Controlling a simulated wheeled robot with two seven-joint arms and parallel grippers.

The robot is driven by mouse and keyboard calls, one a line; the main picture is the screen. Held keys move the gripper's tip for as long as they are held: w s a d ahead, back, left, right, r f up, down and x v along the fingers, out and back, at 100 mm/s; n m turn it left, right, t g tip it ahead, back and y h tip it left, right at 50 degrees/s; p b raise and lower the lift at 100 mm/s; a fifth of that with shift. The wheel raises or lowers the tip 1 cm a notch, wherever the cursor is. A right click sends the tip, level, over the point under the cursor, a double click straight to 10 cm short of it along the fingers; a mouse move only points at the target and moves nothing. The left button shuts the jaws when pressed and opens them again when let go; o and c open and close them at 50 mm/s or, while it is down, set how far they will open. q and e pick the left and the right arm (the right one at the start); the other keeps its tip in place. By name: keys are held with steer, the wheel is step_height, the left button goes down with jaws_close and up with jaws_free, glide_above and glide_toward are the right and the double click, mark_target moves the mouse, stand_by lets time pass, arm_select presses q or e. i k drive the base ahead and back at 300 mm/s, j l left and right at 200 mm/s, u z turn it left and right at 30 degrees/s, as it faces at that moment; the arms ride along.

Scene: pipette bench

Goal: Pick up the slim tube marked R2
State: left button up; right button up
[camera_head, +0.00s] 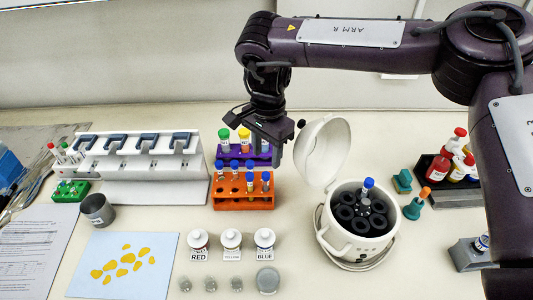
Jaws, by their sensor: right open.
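Several slim tubes with blue caps (250,181) stand upright in an orange rack (243,203) near the middle of the bench. Their labels are too small to read, so I cannot tell which one is marked R2. Another blue-capped tube (367,188) stands in the white centrifuge (352,246) to the right. My right gripper (265,147) is open and hangs pointing down above the back of the orange rack, in front of part of a purple rack (229,153). No tube shows between its fingers. My left gripper is not in view.
The purple rack holds wider tubes with green and yellow caps (244,133). The centrifuge lid (322,150) stands open right of my gripper. A pipette stand (145,165) is at left. Red, yellow and blue bottles (231,241) stand in front of the orange rack.

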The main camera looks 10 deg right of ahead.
mark_target(369, 182)
steer(key=k, duration=1.5)
